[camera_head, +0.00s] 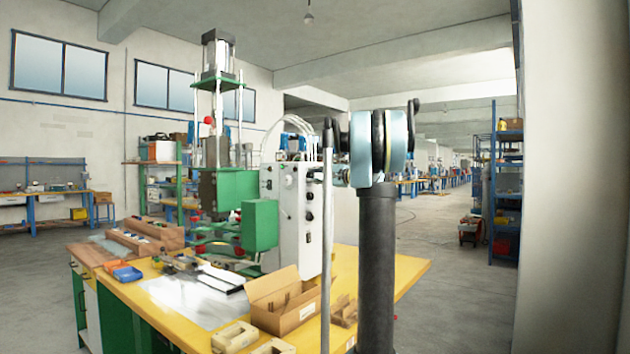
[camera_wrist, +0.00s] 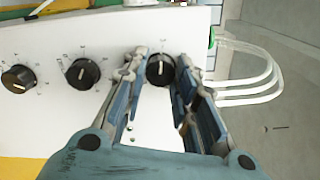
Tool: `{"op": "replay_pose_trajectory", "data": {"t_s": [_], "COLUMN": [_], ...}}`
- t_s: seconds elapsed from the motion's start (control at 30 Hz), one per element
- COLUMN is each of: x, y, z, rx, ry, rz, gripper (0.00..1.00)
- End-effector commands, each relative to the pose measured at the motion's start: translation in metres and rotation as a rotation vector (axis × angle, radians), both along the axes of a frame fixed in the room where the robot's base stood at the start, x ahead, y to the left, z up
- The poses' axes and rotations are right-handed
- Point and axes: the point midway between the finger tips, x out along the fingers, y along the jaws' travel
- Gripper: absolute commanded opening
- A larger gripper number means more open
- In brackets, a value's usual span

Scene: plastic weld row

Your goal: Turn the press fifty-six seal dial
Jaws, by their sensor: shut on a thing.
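A white control box (camera_head: 283,217) stands on the yellow bench, with black dials on its face. In the wrist view its white panel (camera_wrist: 110,45) carries a row of three black dials. My gripper (camera_wrist: 160,72) is shut on the dial at the right end of this row (camera_wrist: 160,66), with one finger on each side of it. The middle dial (camera_wrist: 83,73) and the left dial (camera_wrist: 19,78) are clear of the fingers. The panel marks are too small to read, so I cannot tell which dial is the seal dial by name. In the head view my arm partly hides the gripper.
The green press (camera_head: 222,190) stands just left of the control box. A cardboard box (camera_head: 285,300) and beige parts (camera_head: 233,337) lie on the yellow bench (camera_head: 405,268). Pale hoses (camera_wrist: 255,85) curve out right of the panel.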

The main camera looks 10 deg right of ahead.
Motion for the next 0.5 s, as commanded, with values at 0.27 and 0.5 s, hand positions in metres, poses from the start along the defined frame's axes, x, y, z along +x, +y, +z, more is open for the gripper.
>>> {"op": "replay_pose_trajectory", "data": {"t_s": [0.27,0.5], "x": [0.0000,-0.0002], "y": [-0.0022,-0.0021], "z": [-0.0032,-0.0034], "rx": [0.035,0.039], "ry": [0.043,0.047], "rz": [-0.005,-0.005], "gripper": [0.03,0.03]}}
